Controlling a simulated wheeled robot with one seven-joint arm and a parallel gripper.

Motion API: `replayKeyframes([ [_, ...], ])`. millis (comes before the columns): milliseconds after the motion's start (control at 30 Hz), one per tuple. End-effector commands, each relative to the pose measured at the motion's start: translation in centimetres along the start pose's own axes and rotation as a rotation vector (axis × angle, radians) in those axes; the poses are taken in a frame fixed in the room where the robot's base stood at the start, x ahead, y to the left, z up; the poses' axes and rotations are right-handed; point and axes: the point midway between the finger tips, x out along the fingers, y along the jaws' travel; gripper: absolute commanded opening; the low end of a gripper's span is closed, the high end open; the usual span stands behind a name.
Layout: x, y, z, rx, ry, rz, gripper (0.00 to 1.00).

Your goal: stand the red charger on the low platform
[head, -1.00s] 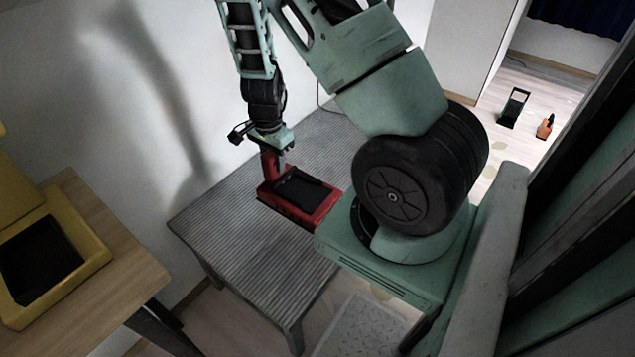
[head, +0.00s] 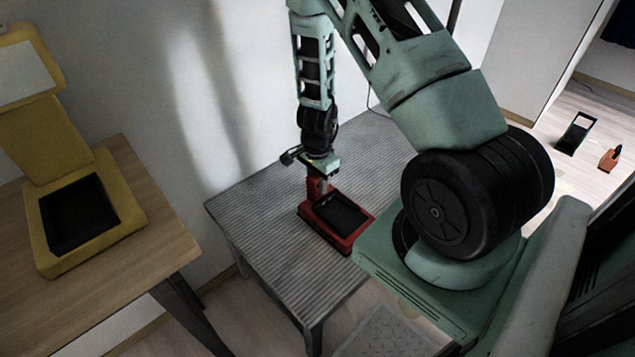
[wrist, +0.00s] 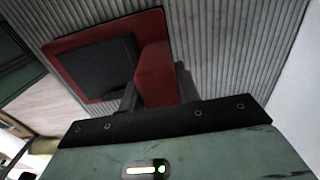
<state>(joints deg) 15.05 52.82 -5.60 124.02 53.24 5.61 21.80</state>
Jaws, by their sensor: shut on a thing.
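The red charger (head: 356,240) has a flat base with a black recessed top and an upright red post at its back left. My gripper (head: 318,182) is shut on that post from above. The charger is level over the grey ribbed table; I cannot tell if its base touches the surface. In the wrist view the charger (wrist: 62,55) shows past my fingers (wrist: 157,88), with the post between them. A low grey textured plate (head: 390,338) shows at the bottom edge, partly cut off.
The grey ribbed table (head: 270,245) stands against the white wall, with bare surface left of the charger. A wooden desk (head: 150,235) with a large yellow device (head: 125,200) is at the left. A black-framed item (head: 575,133) and an orange item (head: 610,158) are on the floor at right.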

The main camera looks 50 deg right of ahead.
Motion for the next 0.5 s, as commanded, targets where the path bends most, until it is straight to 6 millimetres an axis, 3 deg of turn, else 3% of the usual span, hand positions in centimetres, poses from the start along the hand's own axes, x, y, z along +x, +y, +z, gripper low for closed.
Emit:
replayKeyframes([
  [300,0.21,-0.05,-0.02,-0.001,0.001,-0.001,0.0],
  [333,0.2,-0.03,-0.01,-0.001,0.001,-0.001,0.38],
  [400,0.15,-0.02,-0.01,-0.001,0.001,-0.001,0.54],
  [500,0.15,-0.02,0.0,-0.001,0.001,0.0,0.54],
])
